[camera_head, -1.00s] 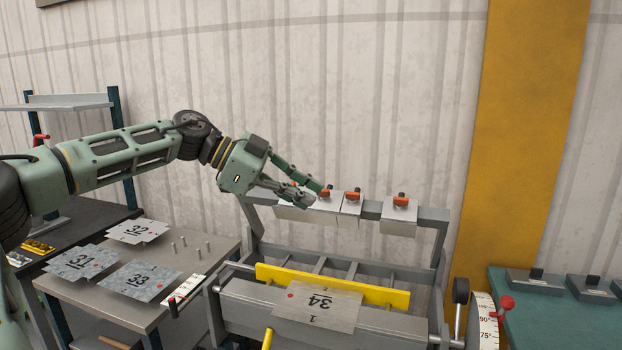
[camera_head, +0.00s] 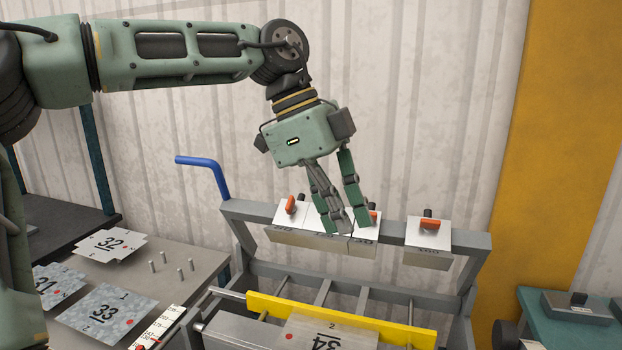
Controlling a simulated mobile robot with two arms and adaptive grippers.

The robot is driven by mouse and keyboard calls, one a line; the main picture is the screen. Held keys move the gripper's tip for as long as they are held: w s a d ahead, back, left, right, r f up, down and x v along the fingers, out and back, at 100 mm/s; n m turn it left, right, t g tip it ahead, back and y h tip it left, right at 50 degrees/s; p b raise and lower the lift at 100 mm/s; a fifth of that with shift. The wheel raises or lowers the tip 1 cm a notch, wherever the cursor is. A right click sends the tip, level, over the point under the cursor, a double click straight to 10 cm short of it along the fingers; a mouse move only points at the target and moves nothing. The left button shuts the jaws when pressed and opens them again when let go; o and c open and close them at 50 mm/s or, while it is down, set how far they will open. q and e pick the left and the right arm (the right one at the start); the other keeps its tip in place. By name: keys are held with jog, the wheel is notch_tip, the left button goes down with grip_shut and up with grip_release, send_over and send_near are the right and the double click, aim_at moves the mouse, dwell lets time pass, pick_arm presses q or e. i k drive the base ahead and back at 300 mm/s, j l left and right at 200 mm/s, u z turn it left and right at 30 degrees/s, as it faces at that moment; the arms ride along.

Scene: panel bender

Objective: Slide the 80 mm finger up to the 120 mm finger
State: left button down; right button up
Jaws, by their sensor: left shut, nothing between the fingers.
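Several pale metal clamping fingers hang on the grey beam of the bender. Their labels are too small to read, so I cannot tell which is the 80 mm and which the 120 mm finger. The left finger (camera_head: 289,236) has an orange lever. A narrow finger (camera_head: 363,247) with an orange lever is right of the middle. The right finger (camera_head: 428,256), also with an orange lever, stands apart across a gap of bare beam. My left gripper (camera_head: 349,226) is shut and empty, pointing down in front of the middle fingers and partly hiding them. My right gripper is not in view.
A blue handle (camera_head: 205,165) rises at the beam's left end. Below are a yellow bar (camera_head: 340,317) and the sheet marked 34 (camera_head: 310,336). A side table (camera_head: 208,262) at left holds marked sheets and pegs. A green table (camera_head: 567,337) stands at right.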

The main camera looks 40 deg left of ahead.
aim_at(284, 227)
jog(key=i+j, duration=0.9)
jog(key=j, duration=0.25)
